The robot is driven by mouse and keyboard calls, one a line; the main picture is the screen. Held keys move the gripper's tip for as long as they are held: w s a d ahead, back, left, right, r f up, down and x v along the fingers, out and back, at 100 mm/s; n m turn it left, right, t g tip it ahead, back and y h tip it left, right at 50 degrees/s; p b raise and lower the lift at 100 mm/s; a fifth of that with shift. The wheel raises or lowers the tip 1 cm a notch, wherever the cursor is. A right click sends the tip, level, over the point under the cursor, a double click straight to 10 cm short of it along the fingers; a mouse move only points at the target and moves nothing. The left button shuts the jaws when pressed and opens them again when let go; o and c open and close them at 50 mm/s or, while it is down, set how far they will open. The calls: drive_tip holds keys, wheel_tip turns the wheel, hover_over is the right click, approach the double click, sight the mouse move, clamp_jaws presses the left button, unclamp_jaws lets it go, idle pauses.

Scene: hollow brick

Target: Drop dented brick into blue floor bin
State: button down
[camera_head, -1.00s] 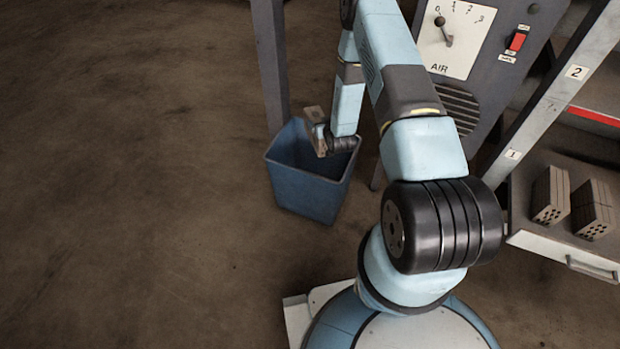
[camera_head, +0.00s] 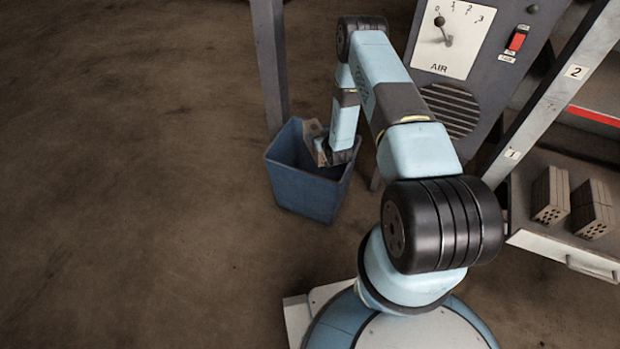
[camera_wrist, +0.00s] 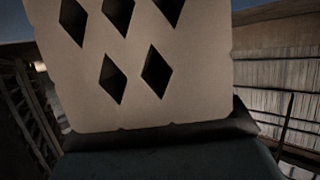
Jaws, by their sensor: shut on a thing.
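The brick (camera_head: 313,130) is held in my gripper (camera_head: 322,150), inside the outline of the blue floor bin's mouth in the head view. It looks small and brown there, and my wrist partly hides it. The wrist view shows its pale end face (camera_wrist: 135,90) up close, with diamond-shaped holes and small chips along the edge. My gripper is shut on it. The blue bin (camera_head: 305,190) stands upright on the floor, its far inside partly hidden by the gripper. I cannot tell how deep the brick is in the bin.
A grey post (camera_head: 270,65) stands right behind the bin. A grey panel with an AIR dial (camera_head: 455,38) and a red switch (camera_head: 516,40) is to the right. Two bricks (camera_head: 550,195) (camera_head: 593,208) stand on a shelf at the right. The floor at left is clear.

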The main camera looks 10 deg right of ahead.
drive_tip(key=shift+f, duration=0.45)
unclamp_jaws()
drive_tip(key=shift+s+f, duration=0.1)
drive_tip(key=v, duration=1.3)
drive_tip(key=shift+s, duration=0.25)
drive_tip(key=shift+d, duration=0.1)
